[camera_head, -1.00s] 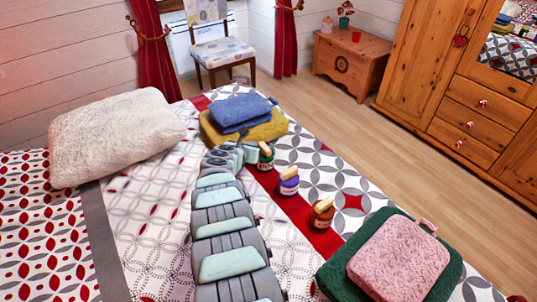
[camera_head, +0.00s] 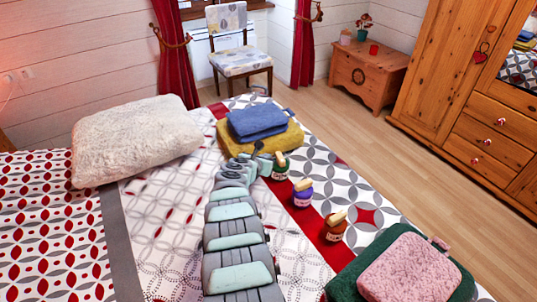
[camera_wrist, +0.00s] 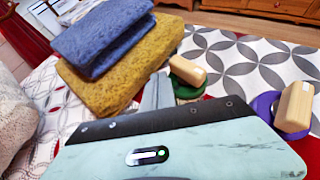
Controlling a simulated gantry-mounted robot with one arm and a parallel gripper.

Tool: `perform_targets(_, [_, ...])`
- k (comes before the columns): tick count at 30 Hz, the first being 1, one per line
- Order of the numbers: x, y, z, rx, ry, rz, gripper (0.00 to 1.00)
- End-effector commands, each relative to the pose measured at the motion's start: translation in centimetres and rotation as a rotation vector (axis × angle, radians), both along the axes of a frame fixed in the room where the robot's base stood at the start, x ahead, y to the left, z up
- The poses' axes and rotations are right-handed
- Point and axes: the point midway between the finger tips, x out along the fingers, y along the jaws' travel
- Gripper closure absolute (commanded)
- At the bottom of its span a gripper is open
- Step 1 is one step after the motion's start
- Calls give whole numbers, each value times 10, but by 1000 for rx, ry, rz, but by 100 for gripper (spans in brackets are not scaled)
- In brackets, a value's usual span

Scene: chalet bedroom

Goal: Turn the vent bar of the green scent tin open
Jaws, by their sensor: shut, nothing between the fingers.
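The green scent tin (camera_head: 281,170) stands on the bed, with a pale wooden vent bar (camera_head: 282,159) across its top. In the wrist view the vent bar (camera_wrist: 187,71) lies slanted over the tin's green body (camera_wrist: 188,92), which is partly hidden by my gripper. My gripper (camera_head: 262,157) is just left of the tin. In the wrist view my gripper's narrow grey fingers (camera_wrist: 158,88) are shut and empty, close beside the tin's left side. I cannot tell whether they touch it.
A purple tin (camera_head: 302,194) and a brown tin (camera_head: 335,229) with similar bars stand nearer on the red stripe. Blue (camera_head: 256,123) and yellow (camera_head: 262,144) folded cloths are behind my gripper. A pink cloth (camera_head: 408,270) lies on a green one (camera_head: 345,285). A pillow (camera_head: 135,145) is left.

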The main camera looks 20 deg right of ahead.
Motion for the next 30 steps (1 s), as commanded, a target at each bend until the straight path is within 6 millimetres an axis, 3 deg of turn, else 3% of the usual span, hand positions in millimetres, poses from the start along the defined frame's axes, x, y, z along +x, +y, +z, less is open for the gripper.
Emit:
perform_targets(3, [2,24,19,-1,-2,8,100])
perform_targets(9, [-1,62,37,-1,-2,8,100])
perform_targets(15, [-3,88,50,0,-3,6,100])
perform_targets(25, [-5,96,56,0,-3,1,100])
perform_targets(28, [-5,96,74,-1,-3,1,100])
perform_targets(30, [-5,96,96,0,-4,2,100])
